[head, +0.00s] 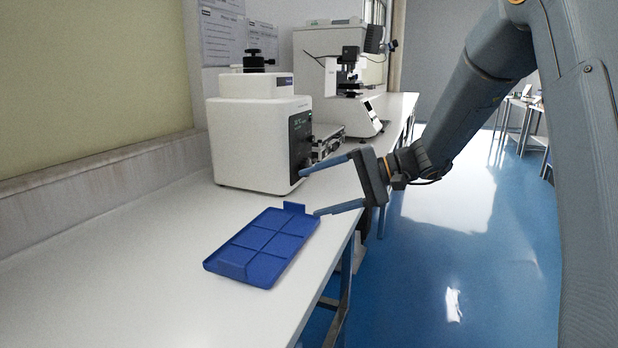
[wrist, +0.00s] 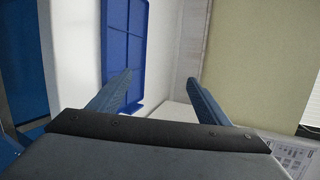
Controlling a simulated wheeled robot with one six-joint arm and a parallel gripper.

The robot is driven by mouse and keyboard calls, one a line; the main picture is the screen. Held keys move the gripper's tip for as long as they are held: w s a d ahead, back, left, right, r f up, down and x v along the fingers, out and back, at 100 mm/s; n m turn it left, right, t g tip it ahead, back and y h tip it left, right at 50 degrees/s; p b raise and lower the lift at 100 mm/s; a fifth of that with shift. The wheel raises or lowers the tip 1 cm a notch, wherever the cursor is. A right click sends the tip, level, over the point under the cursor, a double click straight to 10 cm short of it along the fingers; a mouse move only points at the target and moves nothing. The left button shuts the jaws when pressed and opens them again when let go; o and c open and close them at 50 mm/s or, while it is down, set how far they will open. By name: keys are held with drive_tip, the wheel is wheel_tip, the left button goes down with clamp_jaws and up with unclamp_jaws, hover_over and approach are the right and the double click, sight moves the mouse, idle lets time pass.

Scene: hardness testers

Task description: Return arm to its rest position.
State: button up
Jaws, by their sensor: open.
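My gripper (head: 308,192) is open and empty in the head view, its two fingers spread and pointing left over the bench. My arm reaches it from the upper right. The lower fingertip appears close to the raised tab of the blue tray; I cannot tell if they touch. In the wrist view both fingers of my gripper (wrist: 160,82) are apart with nothing between them.
The blue compartment tray (head: 258,240) lies empty on the white bench (head: 130,270); it also shows in the wrist view (wrist: 121,40). A white tester (head: 255,140) stands behind my gripper, a microscope-like instrument (head: 350,100) farther back. Blue floor (head: 420,290) is clear at right.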

drive_tip(key=s+d+f+n+g+h, duration=0.1)
drive_tip(key=s+f+g+h, duration=0.15)
drive_tip(key=s, duration=0.65)
drive_tip(key=s+d+f+n+g+h, duration=0.1)
drive_tip(key=s+f+h, duration=0.3)
drive_tip(key=s, duration=0.6)
drive_tip(key=s+d+f+n+t+h, duration=0.1)
drive_tip(key=s+d+f+n+h, duration=0.25)
drive_tip(key=s+d+h, duration=0.65)
drive_tip(key=s+a+f+n+y+b, duration=0.1)
drive_tip(key=a+f+n+y+b, duration=0.25)
drive_tip(key=a+f+b, duration=0.6)
drive_tip(key=s+d+r+m+p, duration=0.1)
drive_tip(key=d+r+m+p, duration=0.4)
drive_tip(key=d+r+p, duration=0.9)
drive_tip(key=r+p, duration=0.1)
drive_tip(key=p, duration=0.7)
drive_tip(key=shift+d+r+h+p, duration=0.15)
drive_tip(key=shift+h+p, duration=0.15)
drive_tip(key=shift+c, duration=0.5)
